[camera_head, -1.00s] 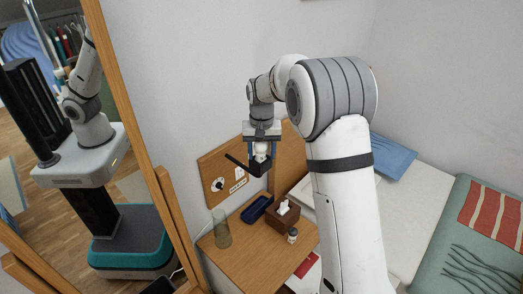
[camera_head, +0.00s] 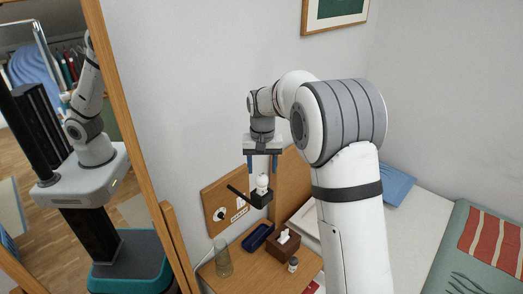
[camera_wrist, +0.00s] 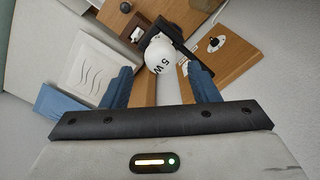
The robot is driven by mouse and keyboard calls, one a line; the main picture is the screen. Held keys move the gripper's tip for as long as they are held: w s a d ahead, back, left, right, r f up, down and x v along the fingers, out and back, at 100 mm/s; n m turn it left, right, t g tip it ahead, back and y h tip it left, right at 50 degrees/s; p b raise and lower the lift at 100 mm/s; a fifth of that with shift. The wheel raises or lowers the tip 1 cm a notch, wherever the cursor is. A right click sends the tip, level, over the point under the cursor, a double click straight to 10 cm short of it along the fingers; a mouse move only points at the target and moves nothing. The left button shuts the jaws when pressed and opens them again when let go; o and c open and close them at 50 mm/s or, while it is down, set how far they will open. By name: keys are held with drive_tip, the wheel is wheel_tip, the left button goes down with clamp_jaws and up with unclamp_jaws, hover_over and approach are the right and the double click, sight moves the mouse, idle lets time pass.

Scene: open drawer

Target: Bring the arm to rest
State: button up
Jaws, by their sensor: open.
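My gripper (camera_head: 263,167) is open and empty, pointing down in front of the wall. A white bulb (camera_head: 262,183) sits upright in a black lamp head (camera_head: 261,199) just below the fingertips, apart from them. In the wrist view my two blue fingers are spread, and the bulb (camera_wrist: 166,56) with "5 W" printed on it shows between and beyond them. My white arm (camera_head: 350,205) reaches up from the lower right and bends over to the gripper.
Below is a wooden bedside table with a tissue box (camera_head: 287,245), a glass (camera_head: 223,258), a blue tray (camera_head: 256,237) and a small bottle (camera_head: 293,264). A wood-framed mirror (camera_head: 125,110) stands at left; a bed (camera_head: 412,235) is at right. The wall above is mostly clear.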

drive_tip(key=s+d+r+t+b, duration=0.1)
drive_tip(key=s+d+r, duration=0.3)
drive_tip(key=s, duration=0.3)
drive_tip(key=s+d+r+t+b, duration=0.1)
drive_tip(key=s+d+r, duration=0.25)
drive_tip(key=s, duration=0.45)
drive_tip(key=s+d+f+b, duration=0.1)
drive_tip(key=s+d+f, duration=0.1)
drive_tip(key=s, duration=0.7)
drive_tip(key=s+d+f+t, duration=0.1)
drive_tip(key=s+d+f, duration=0.1)
drive_tip(key=s, duration=0.7)
drive_tip(key=shift+d+b, duration=0.35)
drive_tip(key=shift+d, duration=0.2)
drive_tip(key=shift+f, duration=0.1)
